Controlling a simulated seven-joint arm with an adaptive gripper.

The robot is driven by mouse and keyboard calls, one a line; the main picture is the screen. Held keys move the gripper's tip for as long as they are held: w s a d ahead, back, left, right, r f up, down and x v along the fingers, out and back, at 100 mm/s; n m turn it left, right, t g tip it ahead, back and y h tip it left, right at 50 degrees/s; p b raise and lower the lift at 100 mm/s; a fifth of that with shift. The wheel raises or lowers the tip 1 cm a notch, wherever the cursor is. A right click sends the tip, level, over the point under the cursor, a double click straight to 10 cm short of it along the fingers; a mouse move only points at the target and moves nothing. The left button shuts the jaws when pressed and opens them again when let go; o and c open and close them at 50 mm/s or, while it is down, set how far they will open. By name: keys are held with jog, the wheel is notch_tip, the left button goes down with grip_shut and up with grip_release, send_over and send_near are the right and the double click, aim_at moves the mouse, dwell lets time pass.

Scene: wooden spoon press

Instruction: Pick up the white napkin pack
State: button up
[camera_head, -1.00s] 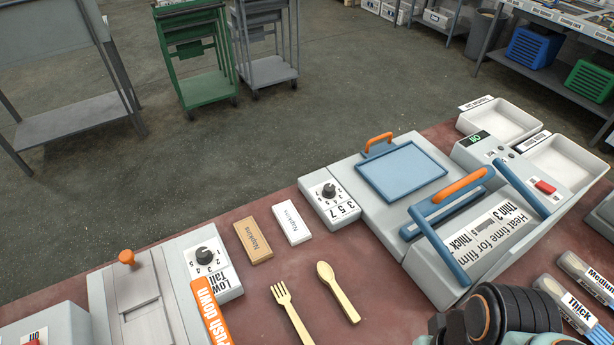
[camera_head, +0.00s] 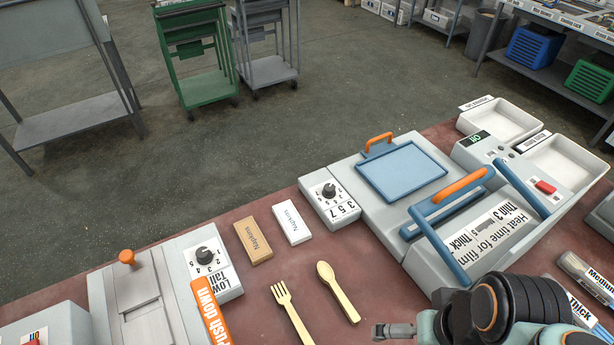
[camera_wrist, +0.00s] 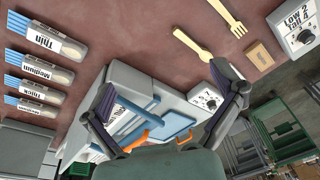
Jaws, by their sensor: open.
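The white napkin pack (camera_head: 292,222) lies flat on the reddish-brown table, labelled "Napkins", just right of a brown napkin pack (camera_head: 253,240). My gripper shows partly at the bottom of the head view, with a fingertip near the bottom edge (camera_head: 394,331), well to the lower right of the white pack and apart from it. In the wrist view my gripper (camera_wrist: 165,92) is open with nothing between its fingers.
A wooden fork (camera_head: 291,312) and spoon (camera_head: 338,291) lie in front of the packs. A dial box (camera_head: 329,200) stands close right of the white pack; another dial unit (camera_head: 210,262) is to the left. A large heat-sealing machine (camera_head: 480,235) fills the right.

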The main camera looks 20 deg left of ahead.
jog(key=w+a+r+n+t, duration=0.1)
jog(key=w+r+t, duration=0.15)
jog(key=w, duration=0.55)
jog(key=w+a+r+n+t, duration=0.15)
jog(key=w+r, duration=0.25)
jog(key=w, duration=0.4)
jog(key=w+a+t+y, duration=0.1)
jog(key=w+a, duration=0.3)
jog(key=w, duration=0.4)
jog(key=n+g+y, duration=0.1)
jog(key=n+g, duration=0.3)
send_over(291, 221)
jog(key=s+d, duration=0.2)
notch_tip(291, 221, down, 27)
jog(key=shift+a+r, duration=0.1)
jog(key=x, duration=0.6)
jog(key=shift+w, duration=0.15)
jog(key=c, duration=0.9)
